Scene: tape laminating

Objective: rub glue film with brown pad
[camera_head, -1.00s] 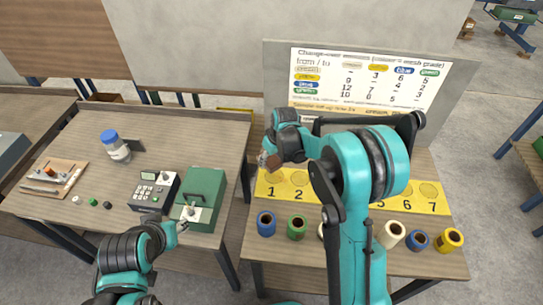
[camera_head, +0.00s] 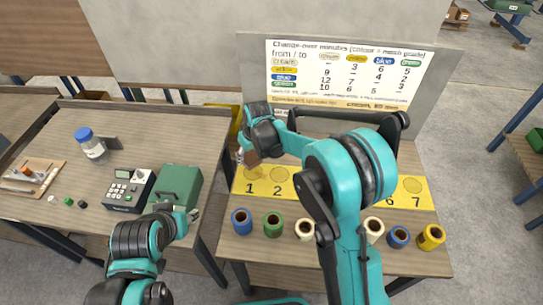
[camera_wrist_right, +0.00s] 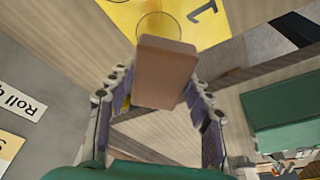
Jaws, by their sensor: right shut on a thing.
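My right gripper (camera_head: 246,157) is shut on a brown pad (camera_head: 252,158), a block with flat faces. The gripper and pad are above the left end of the yellow numbered strip (camera_head: 425,200), near number 1. In the right wrist view the pad (camera_wrist_right: 165,72) sits between the fingers of my right gripper (camera_wrist_right: 160,95), and partly covers the circle by number 1. My left gripper (camera_head: 192,214) is beside the green box, small in view; its jaw state is unclear. I cannot make out a glue film.
Spools, including a blue one (camera_head: 241,221) and a yellow one (camera_head: 431,237), stand along the strip's front. A chart board (camera_head: 345,75) stands behind. The left table holds a green box (camera_head: 178,187), a keypad device (camera_head: 129,188) and a blue-capped bottle (camera_head: 92,146).

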